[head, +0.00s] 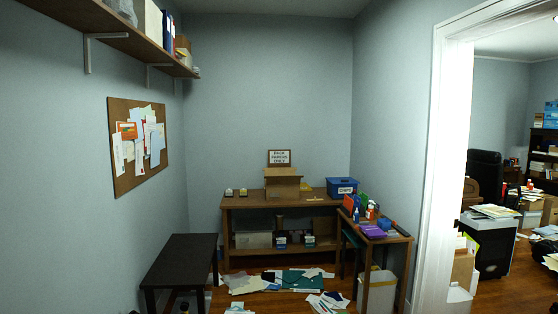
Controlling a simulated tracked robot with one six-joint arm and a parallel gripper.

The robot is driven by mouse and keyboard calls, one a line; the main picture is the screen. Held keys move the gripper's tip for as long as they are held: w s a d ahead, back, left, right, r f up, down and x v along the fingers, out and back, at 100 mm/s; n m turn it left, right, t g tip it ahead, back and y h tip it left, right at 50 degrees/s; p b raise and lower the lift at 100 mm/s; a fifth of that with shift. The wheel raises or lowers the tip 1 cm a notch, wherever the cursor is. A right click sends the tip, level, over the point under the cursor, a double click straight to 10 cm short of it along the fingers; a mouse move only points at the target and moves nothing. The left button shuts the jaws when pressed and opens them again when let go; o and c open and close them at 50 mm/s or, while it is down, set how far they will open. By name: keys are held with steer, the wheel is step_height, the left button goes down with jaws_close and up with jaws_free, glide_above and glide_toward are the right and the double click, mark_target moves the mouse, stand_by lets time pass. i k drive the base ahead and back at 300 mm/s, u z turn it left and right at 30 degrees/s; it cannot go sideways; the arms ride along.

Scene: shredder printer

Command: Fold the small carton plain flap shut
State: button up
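A small brown carton (283,187) stands on the wooden table against the back wall, below a sign. A lighter tan panel, seemingly a flap, shows along its top edge. At this distance I cannot tell which flap is the plain one, nor how far any flap is folded. My gripper is not in view.
The wooden table (240,203) also bears a blue box (342,186) to the carton's right. A dark low table (180,263) stands at left. A cluttered side table (395,239) stands at right. Papers (290,280) litter the floor in front. A doorway opens at far right.

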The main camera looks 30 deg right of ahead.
mark_target(294, 179)
steer(key=z, duration=0.4)
steer(key=i, duration=1.6)
steer(key=z, duration=0.6)
steer(key=i, duration=3.5)
steer(key=u, duration=0.25)
